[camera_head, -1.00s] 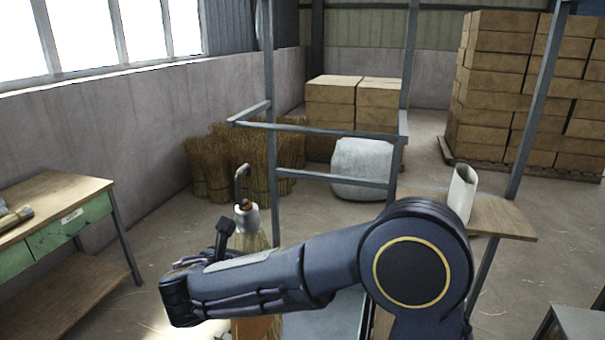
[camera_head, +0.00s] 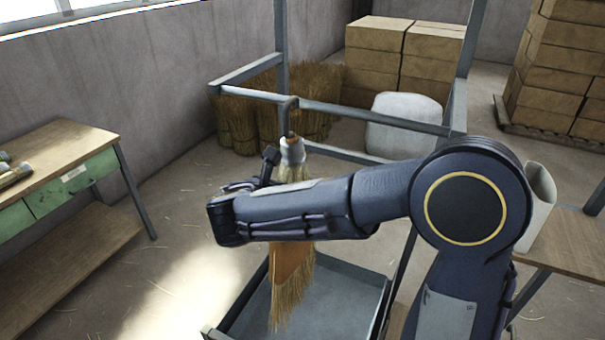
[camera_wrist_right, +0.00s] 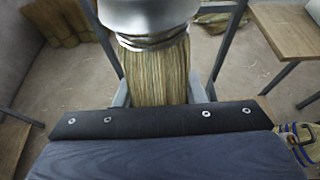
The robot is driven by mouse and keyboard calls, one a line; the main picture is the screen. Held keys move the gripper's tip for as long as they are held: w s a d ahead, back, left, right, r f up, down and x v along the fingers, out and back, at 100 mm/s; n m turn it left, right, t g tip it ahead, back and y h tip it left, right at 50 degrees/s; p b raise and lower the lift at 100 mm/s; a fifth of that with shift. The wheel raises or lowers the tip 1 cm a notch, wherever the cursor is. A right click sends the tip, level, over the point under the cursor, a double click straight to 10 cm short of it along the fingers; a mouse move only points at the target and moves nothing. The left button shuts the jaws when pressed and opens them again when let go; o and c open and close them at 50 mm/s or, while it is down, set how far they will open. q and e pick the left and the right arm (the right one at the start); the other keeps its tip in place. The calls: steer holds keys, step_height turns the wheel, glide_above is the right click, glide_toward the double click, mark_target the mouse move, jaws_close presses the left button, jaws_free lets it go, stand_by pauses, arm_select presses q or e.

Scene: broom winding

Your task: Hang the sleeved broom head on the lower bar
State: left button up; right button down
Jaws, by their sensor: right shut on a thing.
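The broom head hangs upright in my right gripper, with pale straw bristles (camera_head: 290,304), an orange-brown sleeve (camera_head: 293,262) and a silver cap (camera_head: 292,152). A grey hook rises from its cap and overlaps the rack's upper bar (camera_head: 350,114) in the head view; I cannot tell whether they touch. The lower bar (camera_head: 345,153) runs below that, to the right of the cap. My right gripper (camera_wrist_right: 160,90) is shut on the bristles just under the cap; my forearm hides it in the head view. My left gripper is not in view.
A grey tray (camera_head: 335,300) lies beneath the broom head. A workbench with green drawers (camera_head: 70,180) stands left, a wooden table (camera_head: 570,245) right. Behind the rack are straw bundles (camera_head: 240,125), a white sack (camera_head: 400,120) and stacked boxes (camera_head: 405,60).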

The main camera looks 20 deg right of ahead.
steer(key=shift+w+d+r, duration=0.1)
steer(key=shift+w+d, duration=1.4)
steer(key=shift+d, duration=0.2)
steer(key=shift+w+d+r, duration=0.1)
steer(key=shift+w+d, duration=1.35)
steer(key=shift+d, duration=0.2)
steer(key=shift+f+b, duration=1)
steer(key=shift+f, duration=0.25)
steer(key=c, duration=0.9)
jaws_free()
steer(key=shift+o, duration=0.2)
steer(key=shift+f, duration=0.1)
